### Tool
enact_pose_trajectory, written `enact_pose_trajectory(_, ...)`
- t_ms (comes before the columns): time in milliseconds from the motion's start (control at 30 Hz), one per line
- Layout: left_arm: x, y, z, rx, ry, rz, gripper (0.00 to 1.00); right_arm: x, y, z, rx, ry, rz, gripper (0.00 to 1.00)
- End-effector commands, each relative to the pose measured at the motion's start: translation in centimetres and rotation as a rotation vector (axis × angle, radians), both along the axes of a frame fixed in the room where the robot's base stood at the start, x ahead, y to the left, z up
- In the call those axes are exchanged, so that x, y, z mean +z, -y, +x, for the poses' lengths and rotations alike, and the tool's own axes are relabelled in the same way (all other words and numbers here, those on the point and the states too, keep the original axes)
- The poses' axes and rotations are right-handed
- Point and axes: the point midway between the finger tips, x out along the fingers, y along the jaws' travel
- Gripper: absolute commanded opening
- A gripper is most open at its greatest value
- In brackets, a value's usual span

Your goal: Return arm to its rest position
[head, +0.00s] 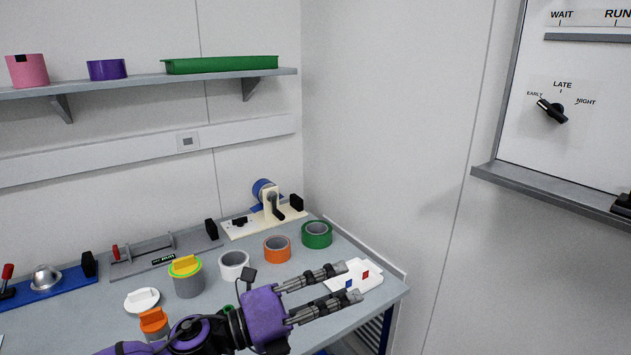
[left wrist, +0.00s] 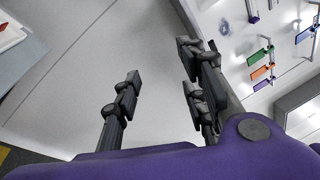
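My left gripper (head: 346,282) is purple with dark grey fingers. It reaches in from the bottom of the head view over the front right part of the grey table. Its fingers are spread apart and point right, with nothing seen between them. In the left wrist view the same gripper (left wrist: 160,68) shows its fingers apart, with pale wall or floor behind them. A white tray (head: 372,281) with a red and a blue mark lies just beyond the fingertips in the head view; whether they touch it cannot be told. My right gripper is in neither view.
The table (head: 215,296) holds a white tape roll (head: 226,272), an orange roll (head: 277,255), a green roll (head: 318,245), a grey canister (head: 188,286) and a tape dispenser (head: 271,206). A shelf (head: 130,86) hangs above. A wall panel (head: 567,110) stands right; space before it looks clear.

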Motion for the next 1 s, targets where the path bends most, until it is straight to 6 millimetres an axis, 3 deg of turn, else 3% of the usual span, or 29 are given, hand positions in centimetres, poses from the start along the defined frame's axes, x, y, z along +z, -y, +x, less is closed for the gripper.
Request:
enact_pose_trajectory(167, -6.4, -6.0, 2.4, 0.350, -0.614, -0.446, 0.39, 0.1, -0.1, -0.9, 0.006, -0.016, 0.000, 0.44)
enact_pose_trajectory(267, -12.5, -10.1, 1.4, 0.536, -0.922, -0.664, 0.39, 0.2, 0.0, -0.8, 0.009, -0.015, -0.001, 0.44)
enact_pose_trajectory(333, -16.9, -12.6, -0.5, 0.654, -1.103, -0.796, 0.39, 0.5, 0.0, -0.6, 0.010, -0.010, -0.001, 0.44)
enact_pose_trajectory(500, -26.7, -17.5, -7.9, 0.917, -1.449, -1.064, 0.39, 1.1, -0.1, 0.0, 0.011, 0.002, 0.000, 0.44)
enact_pose_trajectory(600, -31.3, -19.5, -13.6, 1.059, -1.594, -1.195, 0.39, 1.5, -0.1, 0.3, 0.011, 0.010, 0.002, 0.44)
enact_pose_trajectory(700, -34.7, -21.2, -19.7, 1.182, -1.683, -1.303, 0.39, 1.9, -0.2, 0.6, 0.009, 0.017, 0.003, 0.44)
enact_pose_trajectory(800, -36.8, -22.4, -24.8, 1.283, -1.723, -1.369, 0.39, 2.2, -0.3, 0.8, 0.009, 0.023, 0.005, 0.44)
enact_pose_trajectory(900, -38.1, -22.9, -28.5, 1.352, -1.747, -1.395, 0.39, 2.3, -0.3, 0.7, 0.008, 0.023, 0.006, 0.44)
enact_pose_trajectory(1000, -38.7, -23.0, -30.4, 1.387, -1.763, -1.397, 0.39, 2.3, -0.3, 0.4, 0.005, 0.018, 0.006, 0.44)
